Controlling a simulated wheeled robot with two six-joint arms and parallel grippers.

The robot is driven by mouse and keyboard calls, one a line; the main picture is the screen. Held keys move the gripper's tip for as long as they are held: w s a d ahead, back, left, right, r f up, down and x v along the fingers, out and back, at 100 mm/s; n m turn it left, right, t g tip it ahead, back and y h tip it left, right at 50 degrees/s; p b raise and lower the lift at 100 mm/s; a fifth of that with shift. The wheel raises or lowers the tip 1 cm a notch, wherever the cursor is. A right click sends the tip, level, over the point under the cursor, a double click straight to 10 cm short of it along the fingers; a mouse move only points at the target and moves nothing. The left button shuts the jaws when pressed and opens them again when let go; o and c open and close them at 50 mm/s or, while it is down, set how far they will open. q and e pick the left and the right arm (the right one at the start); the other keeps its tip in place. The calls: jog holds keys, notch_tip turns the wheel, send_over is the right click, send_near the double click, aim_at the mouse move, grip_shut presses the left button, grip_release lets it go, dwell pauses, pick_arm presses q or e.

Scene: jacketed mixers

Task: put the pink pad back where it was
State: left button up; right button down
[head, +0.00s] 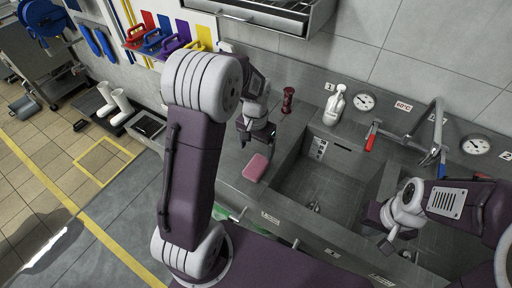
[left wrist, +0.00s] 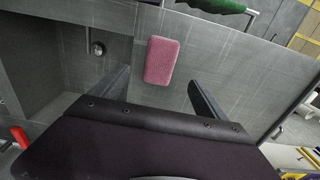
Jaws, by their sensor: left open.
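The pink pad (head: 256,168) lies flat on the grey steel counter, left of the sink basin. In the left wrist view the pad (left wrist: 162,60) lies ahead of the open fingers, apart from them. My left gripper (head: 257,137) is open and empty, above the counter behind the pad; its two fingers (left wrist: 158,95) show spread in the left wrist view. My right gripper (head: 385,240) is over the right part of the sink area, and its fingers are too small to read.
The sink basin (head: 318,190) opens right of the pad. A dark red object (head: 288,100) and a white bottle (head: 334,106) stand at the back of the counter. A tap (head: 432,130) with red and blue handles stands to the right. Bare counter surrounds the pad.

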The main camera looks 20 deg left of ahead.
pick_arm(q)
jog(key=s+d+n+t, duration=0.1)
jog(key=s+d, duration=0.1)
jog(key=s, duration=1.1)
jog(key=shift+d+n, duration=0.3)
jog(key=shift+n, duration=0.1)
dwell(0.5)
